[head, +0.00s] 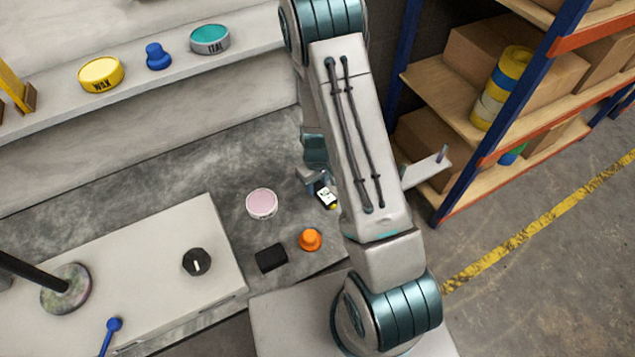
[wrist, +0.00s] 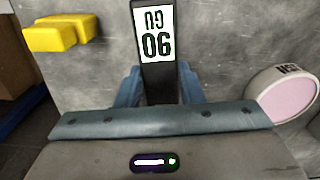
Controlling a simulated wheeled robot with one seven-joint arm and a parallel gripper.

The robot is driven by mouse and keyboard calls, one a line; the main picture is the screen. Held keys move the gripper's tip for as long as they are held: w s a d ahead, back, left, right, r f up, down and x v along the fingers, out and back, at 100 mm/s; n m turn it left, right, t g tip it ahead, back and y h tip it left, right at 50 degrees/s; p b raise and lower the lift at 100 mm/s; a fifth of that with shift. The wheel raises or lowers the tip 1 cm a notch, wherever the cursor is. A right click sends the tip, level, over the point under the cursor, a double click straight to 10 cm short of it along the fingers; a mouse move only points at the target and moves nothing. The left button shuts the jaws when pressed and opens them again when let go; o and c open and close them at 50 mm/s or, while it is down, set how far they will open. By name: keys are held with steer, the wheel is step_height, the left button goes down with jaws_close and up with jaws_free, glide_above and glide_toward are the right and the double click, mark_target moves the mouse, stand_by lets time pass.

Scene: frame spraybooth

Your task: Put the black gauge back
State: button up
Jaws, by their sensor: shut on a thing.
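The black gauge (wrist: 158,75), a slim black piece with a white label lettered "GU" and "90", is between the blue-grey fingers of my gripper (wrist: 158,88) in the wrist view. My gripper is shut on it. In the head view the gauge (head: 326,197) shows as a small white-labelled piece beside my gripper (head: 314,182), partly hidden by my arm. It is over the right part of the grey mottled worktop (head: 225,165); whether it touches the worktop I cannot tell.
A black block (head: 270,258), an orange knob (head: 310,239) and a pink-topped tin (head: 262,203) stand on the worktop. A yellow piece (wrist: 62,32) is near the gauge. A white slab (head: 150,270) holds a black dial (head: 196,262). Shelving (head: 430,90) stands right.

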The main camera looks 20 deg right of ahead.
steer(key=shift+f, duration=0.15)
steer(key=o, duration=1.2)
steer(key=shift+o, duration=0.2)
step_height(320, 180, up, 14)
steer(key=p, duration=0.1)
steer(key=shift+p, duration=0.3)
steer(key=s+r+m+t+p, duration=0.1)
steer(key=s+r+p, duration=0.1)
steer(key=s+r, duration=0.3)
steer(key=s+r+m+t+p, duration=0.1)
steer(key=s+r+p, duration=0.2)
steer(key=r, duration=1)
steer(key=s+a+r+m+p, duration=0.1)
steer(key=s+r+m+p, duration=0.1)
steer(key=s+r, duration=0.6)
step_height(320, 180, up, 2)
steer(key=shift+s+r+t, duration=0.1)
steer(key=shift+s+t, duration=0.2)
steer(key=shift+t, duration=0.1)
